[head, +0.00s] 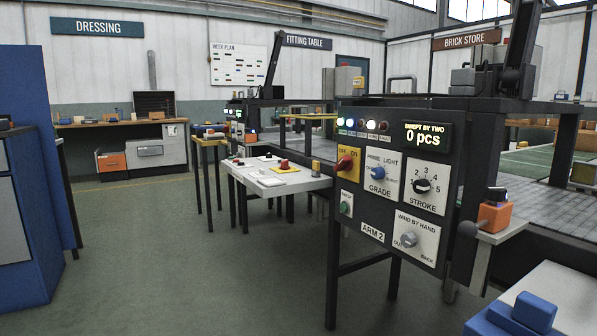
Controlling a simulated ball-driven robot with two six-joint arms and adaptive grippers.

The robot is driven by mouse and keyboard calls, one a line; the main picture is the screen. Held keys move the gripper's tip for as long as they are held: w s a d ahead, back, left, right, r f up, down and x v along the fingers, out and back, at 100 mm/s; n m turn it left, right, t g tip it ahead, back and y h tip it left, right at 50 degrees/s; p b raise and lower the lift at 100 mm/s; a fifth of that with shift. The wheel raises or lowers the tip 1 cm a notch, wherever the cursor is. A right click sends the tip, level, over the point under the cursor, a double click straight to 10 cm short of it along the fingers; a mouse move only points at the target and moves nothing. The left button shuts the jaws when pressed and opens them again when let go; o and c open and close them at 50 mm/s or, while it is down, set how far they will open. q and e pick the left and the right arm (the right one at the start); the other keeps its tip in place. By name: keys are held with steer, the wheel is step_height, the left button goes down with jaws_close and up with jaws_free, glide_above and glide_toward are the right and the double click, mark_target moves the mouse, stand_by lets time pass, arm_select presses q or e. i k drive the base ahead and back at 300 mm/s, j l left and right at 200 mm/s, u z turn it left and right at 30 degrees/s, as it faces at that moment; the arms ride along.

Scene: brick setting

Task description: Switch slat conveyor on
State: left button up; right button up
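Neither of my grippers is in the head view. A dark control panel labelled ARM 2 (372,233) faces me right of centre, on a black-framed machine. On it, a red rotary switch (345,163) sits on a yellow OFF/ON plate. Its exact setting is hard to read. Beside it are a blue GRADE knob (378,173), a black STROKE knob (422,186), a grey WIND BY HAND knob (406,240) and a green button (345,206). A display (427,136) reads "SWEPT BY TWO 0 pcs". I see no label naming a slat conveyor.
A white table (270,182) with a red button on a yellow base (283,166) stands left of the panel. A second, smaller lit panel (236,115) is farther back. A blue cabinet (25,200) is at left. The green floor (200,270) between is clear.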

mark_target(285, 165)
steer(key=i+j, duration=0.35)
steer(key=i, duration=0.2)
steer(key=i+j+u, duration=0.1)
steer(key=i+u, duration=0.3)
steer(key=i, duration=1.9)
